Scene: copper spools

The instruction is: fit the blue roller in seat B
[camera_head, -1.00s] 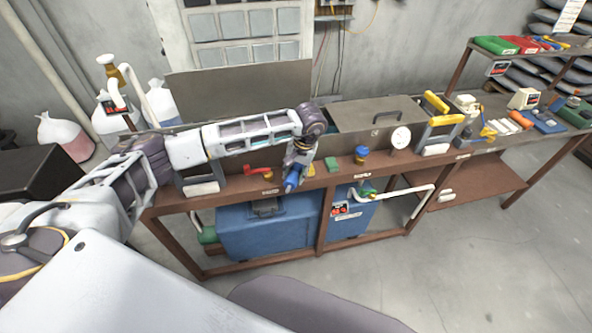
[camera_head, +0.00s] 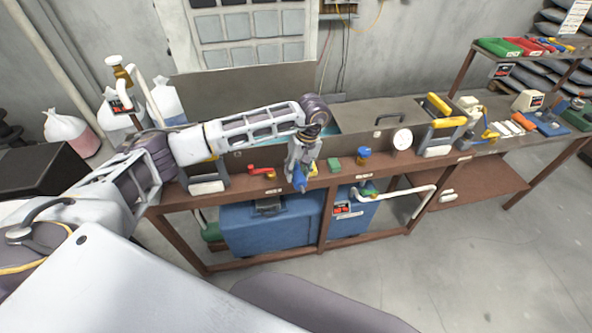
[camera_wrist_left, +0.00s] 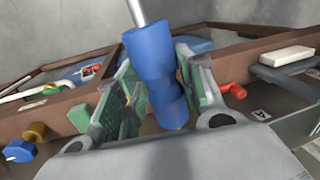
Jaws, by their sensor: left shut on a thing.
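The blue roller (camera_head: 299,179) is held in my left gripper (camera_head: 302,168) over the front edge of the brown bench (camera_head: 230,192). In the left wrist view the blue roller (camera_wrist_left: 155,70) stands between the two green-padded fingers (camera_wrist_left: 158,98), with a grey metal shaft end sticking out. The fingers are shut on it. Seat B cannot be made out. A small tag lettered A (camera_wrist_left: 260,114) shows beside a red lever in the left wrist view. My right gripper is out of view.
A long metal tank (camera_head: 372,120) with a round gauge (camera_head: 402,139) lies behind. A blue case (camera_head: 270,228) sits below the bench.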

